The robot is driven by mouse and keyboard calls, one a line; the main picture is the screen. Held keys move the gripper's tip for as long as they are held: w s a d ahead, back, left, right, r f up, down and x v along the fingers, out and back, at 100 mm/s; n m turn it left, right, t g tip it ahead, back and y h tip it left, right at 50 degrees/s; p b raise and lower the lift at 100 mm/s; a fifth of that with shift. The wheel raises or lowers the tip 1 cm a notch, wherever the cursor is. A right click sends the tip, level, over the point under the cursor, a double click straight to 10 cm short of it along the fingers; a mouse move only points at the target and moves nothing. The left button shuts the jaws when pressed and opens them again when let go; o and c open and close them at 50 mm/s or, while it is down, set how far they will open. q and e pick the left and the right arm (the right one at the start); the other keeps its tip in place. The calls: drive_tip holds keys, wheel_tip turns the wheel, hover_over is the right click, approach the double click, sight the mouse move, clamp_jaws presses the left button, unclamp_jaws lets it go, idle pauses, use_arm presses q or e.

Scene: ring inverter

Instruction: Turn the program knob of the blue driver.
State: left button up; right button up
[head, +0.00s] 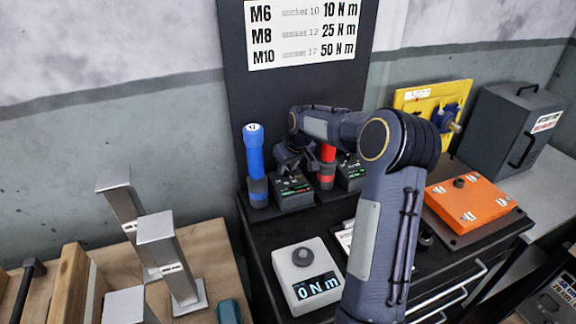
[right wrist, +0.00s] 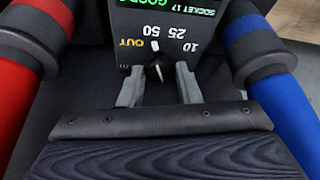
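The blue driver (head: 254,160) stands upright at the left of the black bench top, with a "17" on its top. Its black control box (head: 293,196) with a lit green display stands just right of it. My left gripper is not in view.
A red driver (head: 327,168) and a second control box (head: 351,174) stand close to the right. A white torque tester (head: 295,258) reading "0 Nm" stands in front. An orange box (head: 468,200) lies further right; metal posts (head: 160,245) stand left.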

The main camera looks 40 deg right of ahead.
drive_tip(key=shift+c, duration=0.6)
drive_tip(key=shift+a+m+h+b, duration=0.15)
drive_tip(key=shift+m+h+b, duration=0.3)
drive_tip(key=shift+m, duration=0.65)
drive_tip(key=shift+w+a+m+g+h+b, duration=0.1)
drive_tip(key=shift+m+g+h+b, duration=0.4)
drive_tip(key=shift+m, duration=1.4)
drive_tip(key=shift+h, duration=0.25)
drive_tip(key=o, duration=1)
drive_tip(key=shift+c, duration=0.2)
